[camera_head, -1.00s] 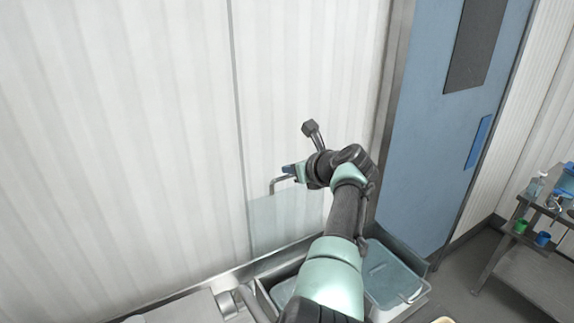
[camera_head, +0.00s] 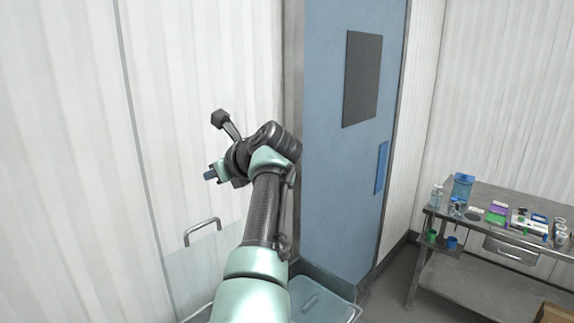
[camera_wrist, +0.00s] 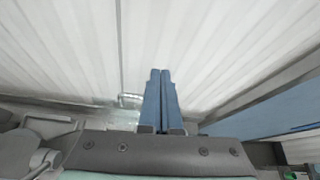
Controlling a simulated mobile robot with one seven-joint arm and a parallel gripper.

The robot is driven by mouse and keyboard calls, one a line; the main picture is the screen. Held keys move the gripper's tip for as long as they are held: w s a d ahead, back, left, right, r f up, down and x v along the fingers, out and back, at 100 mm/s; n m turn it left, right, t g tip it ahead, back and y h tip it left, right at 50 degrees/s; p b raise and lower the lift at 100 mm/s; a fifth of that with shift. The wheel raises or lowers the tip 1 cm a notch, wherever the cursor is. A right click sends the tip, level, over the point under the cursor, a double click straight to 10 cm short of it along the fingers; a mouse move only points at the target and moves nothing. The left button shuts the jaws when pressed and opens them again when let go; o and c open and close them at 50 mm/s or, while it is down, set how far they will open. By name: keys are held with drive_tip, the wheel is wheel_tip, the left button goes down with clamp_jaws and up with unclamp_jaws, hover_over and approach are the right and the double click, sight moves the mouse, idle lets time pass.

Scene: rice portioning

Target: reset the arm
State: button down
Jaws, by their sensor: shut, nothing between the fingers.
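My arm reaches up and forward in the head view, in front of the white ribbed wall. My gripper (camera_head: 209,174) points left at the arm's end, and its blue fingers are together and empty. In the wrist view my gripper's two blue fingers (camera_wrist: 160,74) lie side by side with nothing between them.
A blue door (camera_head: 335,190) with a dark window is right of my arm. A steel table (camera_head: 500,213) with bottles and small boxes stands at the right. A lidded clear container (camera_head: 322,297) sits low beside my arm.

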drive_tip(key=w+d+r+n+t+h+b, duration=0.2)
drive_tip(key=d+n+t, duration=0.3)
drive_tip(key=d, duration=0.4)
drive_tip(key=s+d+r+n+t+h+b, duration=0.35)
drive_tip(key=s+d+r+n+t, duration=0.2)
drive_tip(key=s+d+n, duration=0.2)
drive_tip(key=s+d+r+n+t+h+b, duration=0.1)
drive_tip(key=s+r+n+t, duration=0.1)
drive_tip(key=s, duration=0.7)
drive_tip(key=s+d+r+n+t+h+b, duration=0.1)
drive_tip(key=s+r+n+t, duration=0.2)
drive_tip(key=s+n, duration=0.3)
drive_tip(key=s+d+r+n+t+h+b, duration=0.1)
drive_tip(key=s+r+n+t, duration=0.2)
drive_tip(key=s, duration=1)
drive_tip(key=shift+s+d+r+n+b, duration=0.3)
drive_tip(key=shift+d+r+n+b, duration=0.05)
drive_tip(key=shift+r+n, duration=0.25)
drive_tip(key=shift+a+h, duration=0.1)
drive_tip(key=shift+h, duration=0.15)
